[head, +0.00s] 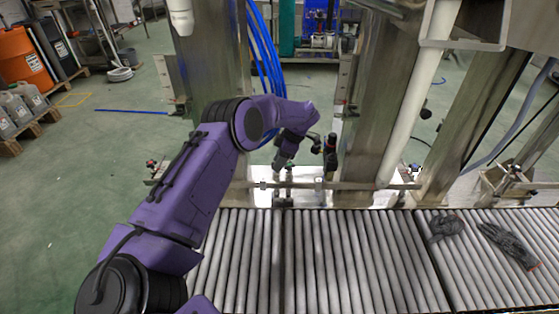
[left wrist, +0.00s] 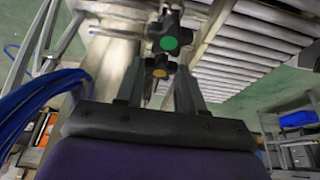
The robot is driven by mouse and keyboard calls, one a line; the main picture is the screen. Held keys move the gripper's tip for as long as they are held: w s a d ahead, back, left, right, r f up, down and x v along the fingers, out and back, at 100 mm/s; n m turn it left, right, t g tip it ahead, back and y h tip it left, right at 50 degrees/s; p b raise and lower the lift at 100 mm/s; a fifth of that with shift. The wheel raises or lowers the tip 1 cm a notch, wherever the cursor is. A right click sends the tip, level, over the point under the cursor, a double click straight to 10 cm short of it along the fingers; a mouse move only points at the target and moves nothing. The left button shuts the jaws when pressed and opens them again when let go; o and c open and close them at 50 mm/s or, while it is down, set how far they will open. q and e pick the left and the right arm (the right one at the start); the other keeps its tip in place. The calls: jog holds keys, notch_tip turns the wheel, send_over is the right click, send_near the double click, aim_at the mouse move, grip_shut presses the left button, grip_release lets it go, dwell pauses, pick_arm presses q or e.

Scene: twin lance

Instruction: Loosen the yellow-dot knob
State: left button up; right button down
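The yellow-dot knob (left wrist: 160,72) is a small dark lobed knob with a yellow centre, low between my fingers in the left wrist view. My left gripper (left wrist: 159,70) is open, with one finger on each side of this knob and visible gaps; I cannot tell whether either finger touches it. A larger dark knob with a green dot (left wrist: 169,43) is just above it in that view. In the head view my left gripper (head: 280,163) points down at the metal frame, and the yellow dot cannot be made out. My right gripper is not in view.
A roller conveyor (head: 335,260) crosses the front, with dark gloves (head: 508,244) at its right. A horizontal rail (head: 345,186) and steel posts (head: 372,95) stand close around the gripper. Blue hoses (head: 265,45) hang behind; dark fittings (head: 330,155) stand just right of it.

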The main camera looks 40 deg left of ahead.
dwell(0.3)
pick_arm(q)
jog(key=n+b, duration=0.1)
jog(key=n+g+h+b, duration=0.1)
jog(key=n, duration=0.1)
jog(key=shift+w+a+f+n, duration=0.1)
jog(key=shift+a+f+n, duration=0.1)
jog(key=shift+n, duration=0.1)
jog(key=shift+r+n+h+b, duration=0.15)
jog(key=shift+n+h+b, duration=0.25)
jog(key=shift+n+b, duration=0.65)
jog(key=shift+n, duration=0.25)
jog(key=o, duration=1)
jog(key=shift+o, duration=0.2)
jog(key=shift+r, duration=0.1)
